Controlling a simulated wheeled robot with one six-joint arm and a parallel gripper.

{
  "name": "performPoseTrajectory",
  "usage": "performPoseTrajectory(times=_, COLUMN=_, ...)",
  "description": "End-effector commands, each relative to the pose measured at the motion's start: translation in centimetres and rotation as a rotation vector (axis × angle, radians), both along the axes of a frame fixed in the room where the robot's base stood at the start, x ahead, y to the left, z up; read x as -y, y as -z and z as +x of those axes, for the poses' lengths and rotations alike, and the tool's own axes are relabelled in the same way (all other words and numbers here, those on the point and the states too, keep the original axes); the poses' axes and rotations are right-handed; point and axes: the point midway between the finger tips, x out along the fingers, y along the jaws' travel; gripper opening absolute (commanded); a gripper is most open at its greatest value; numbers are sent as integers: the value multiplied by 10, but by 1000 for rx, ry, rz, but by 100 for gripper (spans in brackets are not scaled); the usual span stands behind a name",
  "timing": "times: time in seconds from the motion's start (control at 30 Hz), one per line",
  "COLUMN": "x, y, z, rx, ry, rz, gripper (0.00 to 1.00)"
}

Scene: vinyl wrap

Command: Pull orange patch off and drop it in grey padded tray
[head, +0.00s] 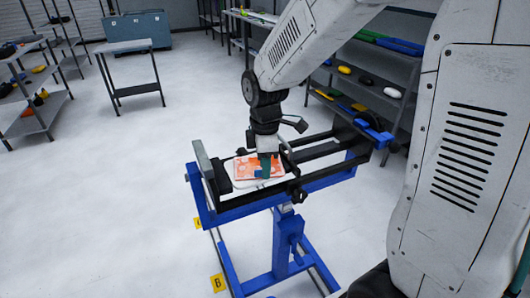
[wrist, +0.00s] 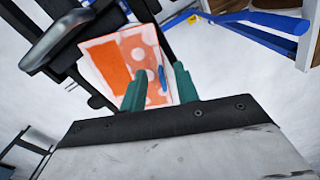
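The orange patch (head: 262,167) lies on a white panel (head: 238,183) held in a blue and black stand. In the wrist view the patch (wrist: 112,63) is plain orange at left and paler with white dots at right. My gripper (head: 266,168) points down over the patch's right part. In the wrist view its two teal fingers (wrist: 158,82) stand apart, with a small blue tab (wrist: 162,78) between them, nearer the right finger. I cannot tell whether the fingers touch the tab or panel. I cannot clearly identify the grey padded tray.
The stand's blue frame (head: 235,213) surrounds the panel, with black rails (head: 325,152) to the right. A small grey-topped table (head: 124,46) stands at the back left before a teal box (head: 150,27). Shelves line the left and right.

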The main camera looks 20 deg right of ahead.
Motion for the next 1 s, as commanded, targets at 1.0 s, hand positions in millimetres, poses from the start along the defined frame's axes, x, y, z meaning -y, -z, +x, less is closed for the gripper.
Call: performPoseTrajectory(times=1.0, x=0, y=5, z=0, rx=0, ry=1, rz=0, gripper=0)
